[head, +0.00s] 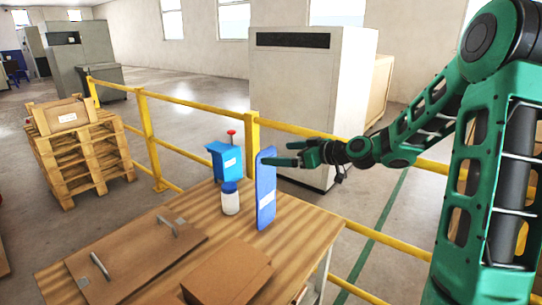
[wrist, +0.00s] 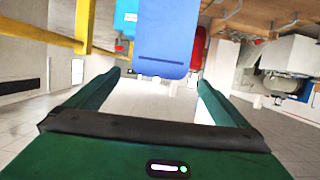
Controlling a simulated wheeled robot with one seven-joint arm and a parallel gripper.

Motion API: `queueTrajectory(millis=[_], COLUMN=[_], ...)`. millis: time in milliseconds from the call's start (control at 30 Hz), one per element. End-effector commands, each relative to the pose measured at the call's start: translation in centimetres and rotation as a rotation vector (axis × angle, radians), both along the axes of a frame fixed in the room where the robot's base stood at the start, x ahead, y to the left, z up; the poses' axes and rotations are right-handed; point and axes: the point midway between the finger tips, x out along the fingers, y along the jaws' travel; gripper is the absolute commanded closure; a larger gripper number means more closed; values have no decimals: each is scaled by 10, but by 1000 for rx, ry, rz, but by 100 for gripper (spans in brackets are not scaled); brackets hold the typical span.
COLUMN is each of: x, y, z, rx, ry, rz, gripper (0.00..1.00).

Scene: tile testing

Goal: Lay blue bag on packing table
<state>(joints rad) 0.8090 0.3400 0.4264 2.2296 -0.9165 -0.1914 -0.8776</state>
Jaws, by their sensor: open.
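The blue bag (head: 265,190) is a flat blue panel with rounded corners and a white label. It stands upright near the far right edge of the wooden packing table (head: 300,235), and its lower edge appears to rest on the tabletop. My gripper (head: 278,153) is beside the bag's upper end, coming from the right, with its fingers spread. In the wrist view the blue bag (wrist: 164,35) lies ahead between the two open fingers of my gripper (wrist: 157,88), its slotted end toward me. Nothing is gripped. Whether a finger touches the bag I cannot tell.
A white bottle with a blue lid (head: 230,202) and a light blue box (head: 225,160) stand close left of the bag. A brown board with handles (head: 135,260) and a cardboard box (head: 230,275) lie nearer. A yellow railing (head: 200,158) runs behind the table.

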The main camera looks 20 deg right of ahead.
Motion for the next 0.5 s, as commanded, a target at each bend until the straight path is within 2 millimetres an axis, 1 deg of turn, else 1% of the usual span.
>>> queueTrajectory(millis=[33,200,333,500], x=[-8,-28,-37,-41], y=[-8,-22,-29,-31], z=[3,10,13,15], rx=[-3,-2,-1,-1], ry=[0,0,0,-1], rz=[-5,-4,-2,-1], gripper=[0,0,0,0])
